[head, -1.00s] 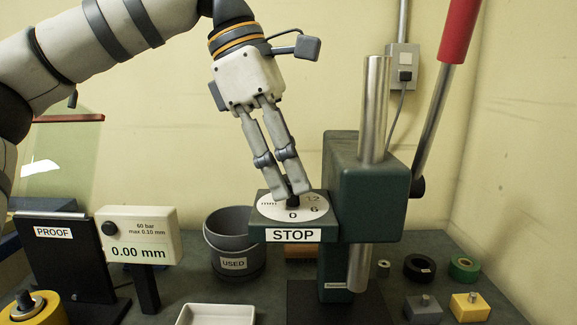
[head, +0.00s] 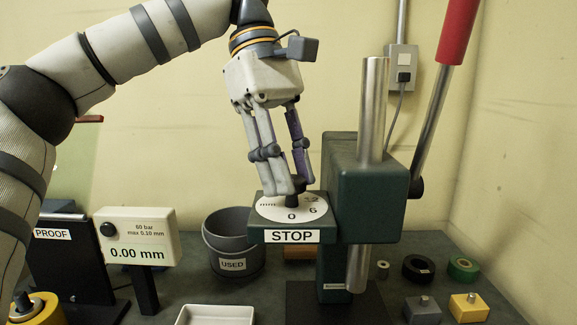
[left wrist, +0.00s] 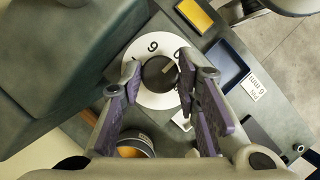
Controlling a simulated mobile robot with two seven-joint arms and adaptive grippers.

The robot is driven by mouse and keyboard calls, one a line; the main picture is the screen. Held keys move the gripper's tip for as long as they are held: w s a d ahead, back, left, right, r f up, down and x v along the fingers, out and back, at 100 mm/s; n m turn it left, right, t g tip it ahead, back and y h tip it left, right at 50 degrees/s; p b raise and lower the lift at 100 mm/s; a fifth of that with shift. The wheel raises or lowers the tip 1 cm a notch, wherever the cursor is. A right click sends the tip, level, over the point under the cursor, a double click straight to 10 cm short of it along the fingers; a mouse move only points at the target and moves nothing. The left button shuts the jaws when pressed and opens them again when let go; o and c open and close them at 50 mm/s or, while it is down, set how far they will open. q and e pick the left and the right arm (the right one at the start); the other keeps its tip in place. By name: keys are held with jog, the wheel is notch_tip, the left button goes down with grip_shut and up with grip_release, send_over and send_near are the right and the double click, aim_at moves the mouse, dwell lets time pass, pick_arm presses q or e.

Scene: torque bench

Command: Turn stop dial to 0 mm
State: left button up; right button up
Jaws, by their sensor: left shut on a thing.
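The stop dial (head: 272,210) is a white disc marked mm, 0, 6 and 12, on a dark green block labelled STOP (head: 291,236). The 0 faces the front. A dark knob (head: 292,201) stands at its centre. My left gripper (head: 287,188) reaches down from above and is shut on this knob. In the left wrist view the purple-padded fingers flank the knob (left wrist: 158,75). A pale mark on the knob points to the upper right there, towards a numeral partly hidden by a finger. My right gripper is not in view.
The green press with its steel column (head: 373,110) and red-handled lever (head: 457,30) stands right of the dial. A gauge (head: 137,236) reading 0.00 mm, a USED bucket (head: 233,250) and a white tray (head: 214,316) are left and in front. Rings and blocks lie at right.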

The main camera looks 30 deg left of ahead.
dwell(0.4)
pick_arm(q)
jog(key=o, duration=1.1)
jog(key=shift+o, duration=0.2)
jog(key=v, duration=0.7)
jog(key=shift+r, duration=0.25)
jog(key=shift+a, duration=0.1)
